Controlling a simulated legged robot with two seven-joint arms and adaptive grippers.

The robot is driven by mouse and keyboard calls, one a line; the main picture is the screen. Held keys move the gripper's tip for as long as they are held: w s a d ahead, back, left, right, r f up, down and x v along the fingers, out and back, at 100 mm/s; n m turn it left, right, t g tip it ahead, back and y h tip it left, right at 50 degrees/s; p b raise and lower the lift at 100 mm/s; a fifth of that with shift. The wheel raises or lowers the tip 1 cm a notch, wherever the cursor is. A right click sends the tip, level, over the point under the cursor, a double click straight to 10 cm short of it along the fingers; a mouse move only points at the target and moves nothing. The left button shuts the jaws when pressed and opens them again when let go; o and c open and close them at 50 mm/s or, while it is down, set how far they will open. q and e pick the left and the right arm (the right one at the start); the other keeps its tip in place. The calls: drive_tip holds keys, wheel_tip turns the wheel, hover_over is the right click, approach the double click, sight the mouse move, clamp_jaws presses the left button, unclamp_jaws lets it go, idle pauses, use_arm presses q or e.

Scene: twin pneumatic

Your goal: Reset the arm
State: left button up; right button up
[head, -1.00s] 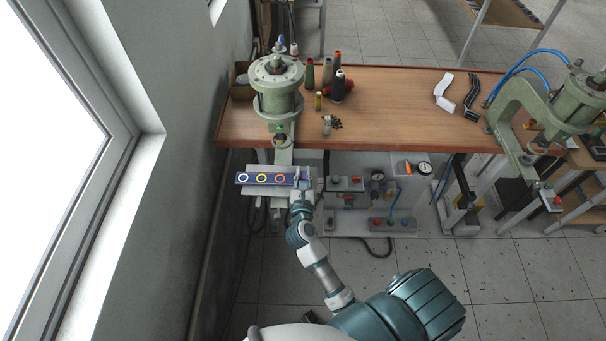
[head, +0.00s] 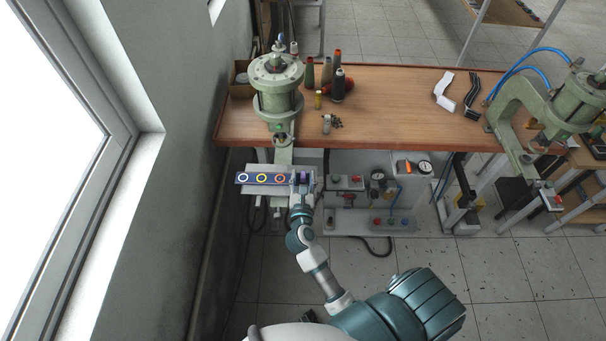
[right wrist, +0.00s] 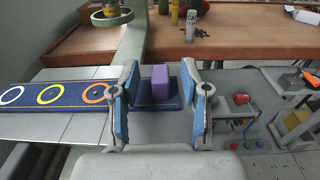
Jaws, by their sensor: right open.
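My right gripper (head: 301,180) is at the right end of the blue strip (head: 252,178) beneath the left green press. In the right wrist view my right gripper (right wrist: 160,105) is open, with its blue-padded fingers apart. A purple block (right wrist: 160,81) stands on a dark blue pad between and just beyond the fingers; I cannot tell whether they touch it. The strip also shows in the right wrist view (right wrist: 68,96), with white, yellow and orange rings. My left gripper is not in view.
The green press (head: 277,90) stands above the strip. The wooden table (head: 400,100) holds thread spools (head: 338,87) and small dark pieces. A second press (head: 530,115) stands at the right. A grey control panel (head: 375,195) lies right of my gripper. A wall and window are at left.

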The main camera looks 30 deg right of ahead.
drive_tip(key=v, duration=1)
drive_tip(key=shift+s+a, duration=0.25)
drive_tip(key=shift+a, duration=0.05)
drive_tip(key=shift+r, duration=0.1)
